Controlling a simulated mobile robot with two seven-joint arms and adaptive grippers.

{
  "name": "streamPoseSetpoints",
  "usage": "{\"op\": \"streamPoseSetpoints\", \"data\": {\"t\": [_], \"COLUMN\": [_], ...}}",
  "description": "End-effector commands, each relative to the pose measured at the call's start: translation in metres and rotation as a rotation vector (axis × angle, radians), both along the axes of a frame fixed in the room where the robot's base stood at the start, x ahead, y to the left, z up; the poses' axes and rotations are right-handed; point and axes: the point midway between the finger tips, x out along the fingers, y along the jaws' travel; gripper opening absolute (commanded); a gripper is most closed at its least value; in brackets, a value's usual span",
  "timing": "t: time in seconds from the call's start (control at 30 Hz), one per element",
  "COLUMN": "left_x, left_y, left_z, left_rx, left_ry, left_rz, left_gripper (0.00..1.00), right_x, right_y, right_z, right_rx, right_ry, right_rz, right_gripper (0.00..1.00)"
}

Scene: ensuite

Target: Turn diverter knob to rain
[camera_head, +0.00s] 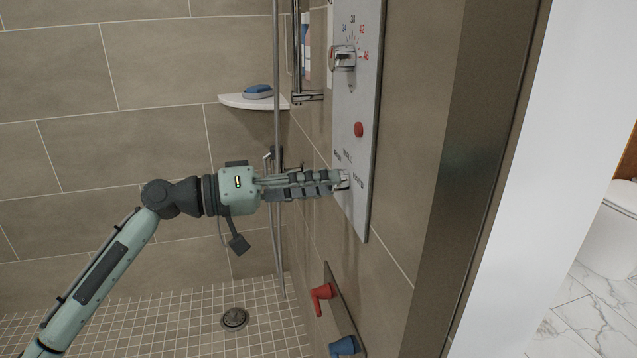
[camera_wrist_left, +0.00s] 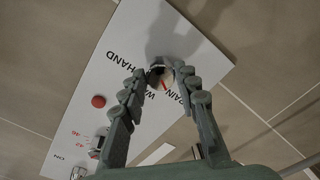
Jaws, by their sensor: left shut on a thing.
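The diverter knob (camera_head: 344,180) sits low on the pale shower panel (camera_head: 358,95), among the labels RAIN, WALL and HAND. My left gripper (camera_head: 338,182) reaches it from the left and its fingers are closed around it. In the left wrist view the knob (camera_wrist_left: 157,70) shows between the two fingertips, partly hidden by them. A small red mark shows beside it, near the W and RAIN lettering; the exact knob setting is hard to tell. My right gripper is not in view.
A red button (camera_head: 359,129) and a temperature knob (camera_head: 343,58) sit higher on the panel. Below are a red lever (camera_head: 321,297) and a blue one (camera_head: 344,346). A vertical pipe (camera_head: 277,130) runs behind my gripper. A corner shelf (camera_head: 252,101) holds a soap dish.

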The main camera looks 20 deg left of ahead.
Motion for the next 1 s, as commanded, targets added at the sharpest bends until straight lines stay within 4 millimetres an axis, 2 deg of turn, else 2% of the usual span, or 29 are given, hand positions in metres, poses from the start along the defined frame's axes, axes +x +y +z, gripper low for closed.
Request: {"op": "streamPoseSetpoints", "data": {"t": [0.07,0.1,0.27,0.53,0.67,1.0], "left_x": [0.0,0.0,0.0,0.0,-0.004,-0.043], "left_y": [0.0,0.0,0.0,0.0,0.007,0.061], "left_z": [0.001,0.001,0.0,0.0,-0.001,0.001], "left_rx": [-0.003,-0.003,-0.002,-0.001,-0.001,0.0], "left_ry": [0.0,0.0,0.0,0.0,0.003,0.004], "left_rz": [0.001,0.001,0.0,0.001,0.001,0.002], "left_gripper": [0.02,0.32,0.52,0.52,0.52,0.52], "right_x": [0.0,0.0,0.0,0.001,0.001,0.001], "right_y": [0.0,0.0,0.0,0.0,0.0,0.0], "right_z": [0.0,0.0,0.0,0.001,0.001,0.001], "right_rx": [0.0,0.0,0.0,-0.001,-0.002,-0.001], "right_ry": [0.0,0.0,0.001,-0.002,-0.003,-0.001], "right_rz": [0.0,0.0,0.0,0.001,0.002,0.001], "right_gripper": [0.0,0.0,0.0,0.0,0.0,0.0]}}
